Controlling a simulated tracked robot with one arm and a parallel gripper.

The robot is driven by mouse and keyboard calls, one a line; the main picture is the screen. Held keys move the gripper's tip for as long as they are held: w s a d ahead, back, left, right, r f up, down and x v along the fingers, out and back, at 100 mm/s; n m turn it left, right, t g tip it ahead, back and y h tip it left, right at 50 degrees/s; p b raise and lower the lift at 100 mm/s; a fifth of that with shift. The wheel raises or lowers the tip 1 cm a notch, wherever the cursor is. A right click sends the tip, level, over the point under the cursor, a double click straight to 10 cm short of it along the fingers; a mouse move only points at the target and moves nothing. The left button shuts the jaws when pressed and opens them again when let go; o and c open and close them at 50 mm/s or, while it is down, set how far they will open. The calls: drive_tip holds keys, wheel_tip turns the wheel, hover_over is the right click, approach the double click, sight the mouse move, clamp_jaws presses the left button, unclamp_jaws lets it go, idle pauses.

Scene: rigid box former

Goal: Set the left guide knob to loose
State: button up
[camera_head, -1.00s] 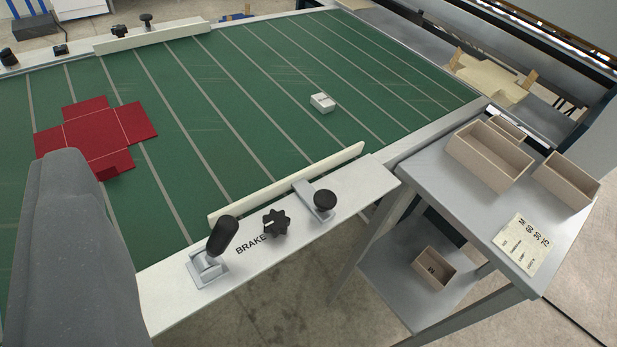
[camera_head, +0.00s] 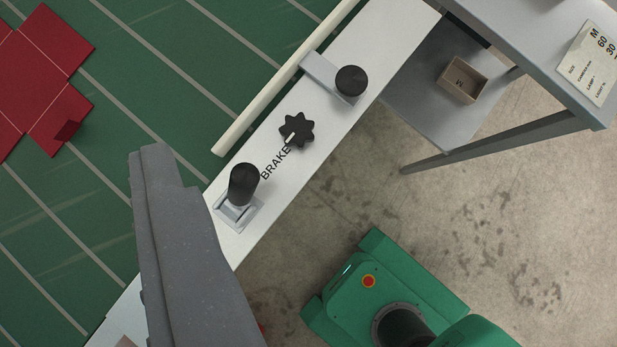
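A white rail along the green belt carries a black round knob (camera_head: 351,81) on a grey bracket (camera_head: 325,74), next to a cream guide bar (camera_head: 285,80). A black star knob (camera_head: 297,130) with a white pointer mark sits lower on the rail. Below it is a black-handled lever (camera_head: 243,185) on a metal base, with the label BRAKE beside it. I cannot tell which guide is the left one or whether its knob is loose. My gripper (camera_head: 165,175) shows as a grey shape left of the lever, apart from the knobs. Its opening is hidden.
The green belt (camera_head: 150,95) holds a flat red box blank (camera_head: 35,60) at the upper left. A grey table (camera_head: 540,35) with a lower shelf and a small box (camera_head: 463,79) stands at the upper right. My green base is at the bottom. Bare floor lies between.

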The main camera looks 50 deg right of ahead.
drive_tip(key=w+d+f+m+g+p, duration=0.3)
drive_tip(key=d+m+g+p, duration=0.15)
drive_tip(key=p, duration=0.35)
drive_tip(key=m+g+y+p, duration=0.2)
drive_tip(key=m+g+p, duration=0.3)
drive_tip(key=m+p, duration=0.5)
hover_over(298, 128)
drive_tip(key=p, duration=0.2)
wheel_tip(298, 128, down, 7)
drive_tip(key=n, duration=0.2)
wheel_tip(298, 128, down, 13)
drive_tip(key=shift+f+p, duration=0.1)
drive_tip(key=shift+p, duration=0.45)
